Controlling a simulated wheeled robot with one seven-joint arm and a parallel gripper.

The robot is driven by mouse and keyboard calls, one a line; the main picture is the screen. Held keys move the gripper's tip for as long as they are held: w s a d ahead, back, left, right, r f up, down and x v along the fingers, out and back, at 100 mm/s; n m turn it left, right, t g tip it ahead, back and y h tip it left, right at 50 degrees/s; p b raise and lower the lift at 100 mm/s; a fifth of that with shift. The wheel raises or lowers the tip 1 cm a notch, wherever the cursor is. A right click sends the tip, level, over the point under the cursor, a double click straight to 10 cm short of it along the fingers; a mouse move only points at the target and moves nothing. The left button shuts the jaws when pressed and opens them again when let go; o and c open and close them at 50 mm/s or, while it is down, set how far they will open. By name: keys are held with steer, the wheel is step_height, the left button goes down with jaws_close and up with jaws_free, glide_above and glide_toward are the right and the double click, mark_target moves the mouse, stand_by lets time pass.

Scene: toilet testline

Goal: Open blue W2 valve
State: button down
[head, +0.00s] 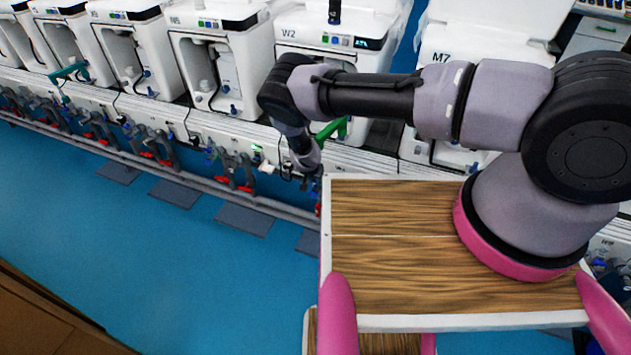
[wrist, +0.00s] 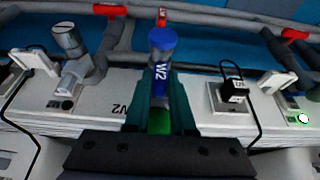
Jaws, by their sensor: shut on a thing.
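The blue W2 valve (wrist: 163,52) has a round blue top and a white W2 label in the wrist view. My gripper (wrist: 161,82) is shut on its handle, with one dark green finger on each side. The label shows between and just beyond the fingertips. In the head view my gripper (head: 306,163) reaches down to the bench front below the machine marked W2 (head: 312,34). The valve itself is hidden there behind my wrist. A green part (wrist: 159,121) shows between the fingers, close to the palm.
A grey pipe fitting (wrist: 72,50) stands left of the valve, and a black plug with a cable (wrist: 234,90) sits to its right. Pipes with red handles (wrist: 110,10) run beyond. In the head view, several other valves line the bench front, and the blue floor (head: 150,260) is open.

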steer(key=shift+a, duration=0.1)
stand_by(0.4)
steer(key=c, duration=0.8)
jaws_free()
steer(key=shift+o, duration=0.2)
steer(key=shift+r, duration=0.1)
steer(key=v, duration=1)
steer(key=shift+s+r, duration=0.15)
steer(key=shift+r, duration=0.1)
